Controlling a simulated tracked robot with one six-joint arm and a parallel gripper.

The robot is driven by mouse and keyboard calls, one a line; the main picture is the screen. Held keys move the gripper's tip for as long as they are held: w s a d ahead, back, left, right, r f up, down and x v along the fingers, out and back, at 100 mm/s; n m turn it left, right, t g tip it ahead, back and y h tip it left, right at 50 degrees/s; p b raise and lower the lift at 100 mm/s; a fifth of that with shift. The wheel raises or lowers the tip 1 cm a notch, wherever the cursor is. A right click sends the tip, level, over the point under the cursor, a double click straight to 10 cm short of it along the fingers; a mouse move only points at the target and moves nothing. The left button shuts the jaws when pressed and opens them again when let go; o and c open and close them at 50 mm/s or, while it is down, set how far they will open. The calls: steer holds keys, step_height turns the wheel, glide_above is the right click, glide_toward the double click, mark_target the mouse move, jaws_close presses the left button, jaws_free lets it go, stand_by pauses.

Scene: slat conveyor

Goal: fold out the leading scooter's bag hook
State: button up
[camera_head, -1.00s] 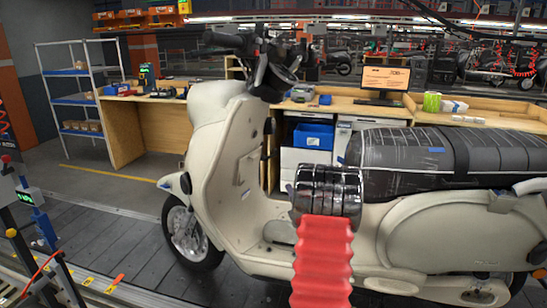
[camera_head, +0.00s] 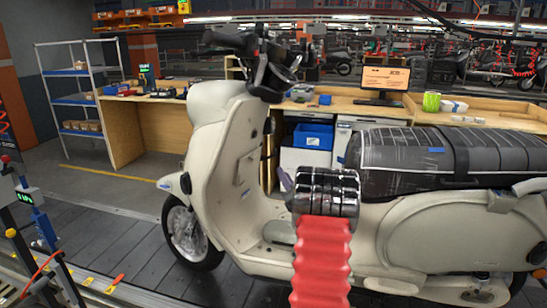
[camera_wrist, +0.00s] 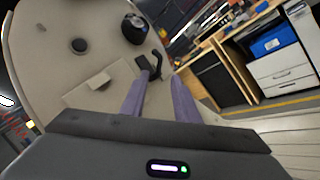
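The cream leading scooter (camera_head: 225,165) stands upright on the slat conveyor, its front wheel to the left. In the wrist view its inner leg shield panel (camera_wrist: 95,60) fills the upper left. A small black bag hook (camera_wrist: 156,66) shows on that panel beside a dark plate, just beyond my fingertips. How far it stands out from the panel is hard to tell. My gripper (camera_wrist: 160,78) is open, its two purple fingers apart and nothing held between them. In the head view my arm hides most of the gripper, and I cannot make out the hook.
The black seat (camera_head: 440,160) lies to the right of my arm. The handlebar (camera_head: 250,45) rises above the leg shield. A wooden workbench (camera_head: 145,125) with a monitor (camera_head: 385,80) and a blue bin (camera_head: 313,136) stands behind the scooter. The conveyor slats (camera_head: 120,240) at front left are clear.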

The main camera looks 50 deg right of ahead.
mark_target(273, 155)
steer(key=x, duration=1.2)
steer(key=shift+w+d+r, duration=0.1)
steer(key=shift+w, duration=0.05)
jaws_close()
stand_by(0.3)
